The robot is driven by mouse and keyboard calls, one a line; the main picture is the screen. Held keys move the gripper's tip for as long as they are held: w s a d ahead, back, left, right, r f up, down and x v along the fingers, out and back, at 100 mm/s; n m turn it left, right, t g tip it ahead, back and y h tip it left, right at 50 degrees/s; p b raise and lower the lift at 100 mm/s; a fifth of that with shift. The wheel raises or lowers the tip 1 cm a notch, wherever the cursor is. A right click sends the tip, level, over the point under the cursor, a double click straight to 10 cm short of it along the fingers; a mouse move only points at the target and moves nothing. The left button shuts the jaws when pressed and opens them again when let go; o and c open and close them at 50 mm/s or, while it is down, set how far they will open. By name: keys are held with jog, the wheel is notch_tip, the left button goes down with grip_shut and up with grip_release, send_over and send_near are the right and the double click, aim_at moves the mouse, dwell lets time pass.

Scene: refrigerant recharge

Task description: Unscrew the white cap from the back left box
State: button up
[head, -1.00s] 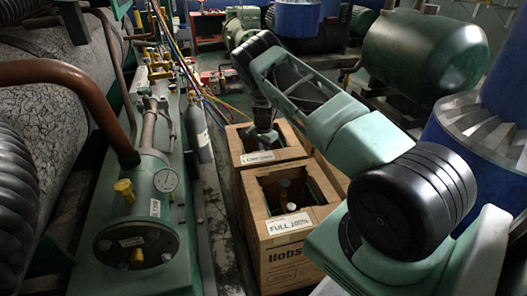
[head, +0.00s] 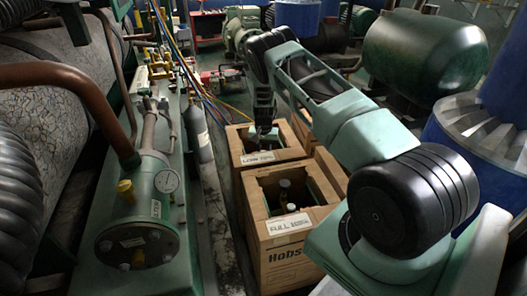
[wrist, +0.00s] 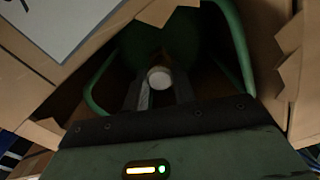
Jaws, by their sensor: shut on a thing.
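The back left box (head: 236,150) is an open brown carton with a white label on its front edge. My gripper (head: 264,133) reaches down into its opening from above. In the wrist view the round white cap (wrist: 160,77) sits between the two fingertips of my gripper (wrist: 162,92), which is shut on it. A dark green cylinder (wrist: 165,45) with curved green handle bars lies below the cap, inside the carton. In the head view the cap is hidden by my gripper and the box.
A front box (head: 285,250) stands nearer, open, with a dark cylinder (head: 284,194) inside. Another carton (head: 301,128) stands at the back right. A green machine with a gauge (head: 167,181) runs along the left. Torn cardboard flaps (wrist: 295,75) crowd the opening.

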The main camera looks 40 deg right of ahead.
jog(key=n, duration=0.3)
jog(key=shift+n, duration=0.3)
jog(key=shift+n, duration=1)
jog(key=shift+r, duration=0.1)
jog(key=shift+r+p, duration=1.9)
jog(key=shift+r, duration=0.5)
jog(key=shift+r, duration=0.1)
